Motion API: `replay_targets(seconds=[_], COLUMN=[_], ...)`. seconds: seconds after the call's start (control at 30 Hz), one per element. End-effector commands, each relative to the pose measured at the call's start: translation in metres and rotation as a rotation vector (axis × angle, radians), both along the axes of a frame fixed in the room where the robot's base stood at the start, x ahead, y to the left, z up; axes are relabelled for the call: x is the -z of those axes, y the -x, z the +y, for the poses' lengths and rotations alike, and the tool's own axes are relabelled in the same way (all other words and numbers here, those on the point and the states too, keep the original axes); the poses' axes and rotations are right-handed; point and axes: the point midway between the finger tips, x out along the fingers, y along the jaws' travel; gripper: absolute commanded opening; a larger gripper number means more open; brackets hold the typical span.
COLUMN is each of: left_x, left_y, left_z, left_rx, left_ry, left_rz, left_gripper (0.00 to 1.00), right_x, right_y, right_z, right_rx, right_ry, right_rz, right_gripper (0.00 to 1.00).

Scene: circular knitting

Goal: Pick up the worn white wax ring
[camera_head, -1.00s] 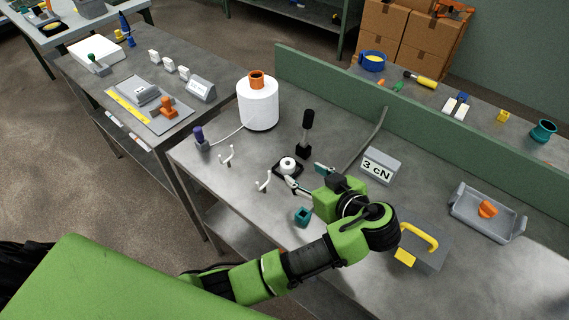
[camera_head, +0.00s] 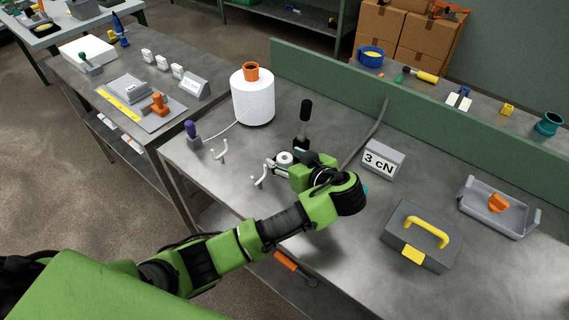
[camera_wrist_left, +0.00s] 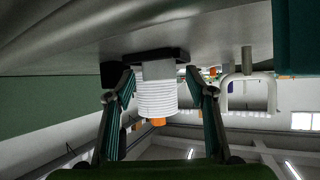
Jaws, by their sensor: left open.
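The white wax ring (camera_head: 285,157) sits on a small dark base on the workbench, in front of the black-handled post. In the left wrist view, which is upside down, the smooth white ring (camera_wrist_left: 158,70) shows against the dark base (camera_wrist_left: 152,54). My left gripper (camera_head: 283,166) is low at the ring, its fingers spread. In the wrist view the open fingers (camera_wrist_left: 158,80) stand one on each side of the ring, with gaps visible. Wear on the ring is too small to tell. My right gripper is not in view.
A white yarn cone (camera_head: 253,98) stands behind left. White thread guides (camera_head: 219,151) stand near the left edge. The black-handled post (camera_head: 304,122) is close behind the ring. The 3 cN block (camera_head: 380,159), grey toolbox (camera_head: 432,249) and grey tray (camera_head: 497,213) are to the right.

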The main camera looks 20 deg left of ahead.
Motion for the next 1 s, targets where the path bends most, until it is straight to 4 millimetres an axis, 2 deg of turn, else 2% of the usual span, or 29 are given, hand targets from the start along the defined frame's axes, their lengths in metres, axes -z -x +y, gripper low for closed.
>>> replay_targets(seconds=[0.1,0.23,0.27,0.67,0.87,1.0], left_x=[-0.001,-0.001,-0.001,-0.003,-0.021,-0.043], left_y=[0.0,0.0,0.0,0.0,0.0,0.003], left_z=[0.0,0.0,0.0,0.0,0.0,-0.003], left_rx=[0.0,0.0,0.0,-0.001,-0.001,0.0], left_ry=[0.0,0.0,0.0,0.0,0.0,0.002], left_rz=[0.0,0.0,0.0,0.0,0.0,0.001], left_gripper=[0.5,0.16,0.12,0.12,0.12,0.12], right_x=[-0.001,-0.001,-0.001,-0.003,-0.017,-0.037], right_y=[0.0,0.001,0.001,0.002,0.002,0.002], right_z=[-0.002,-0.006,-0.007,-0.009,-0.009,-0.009], right_rx=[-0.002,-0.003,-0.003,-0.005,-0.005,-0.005], right_ry=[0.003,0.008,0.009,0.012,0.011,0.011], right_rz=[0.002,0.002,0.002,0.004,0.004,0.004], right_gripper=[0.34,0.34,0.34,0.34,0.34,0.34])
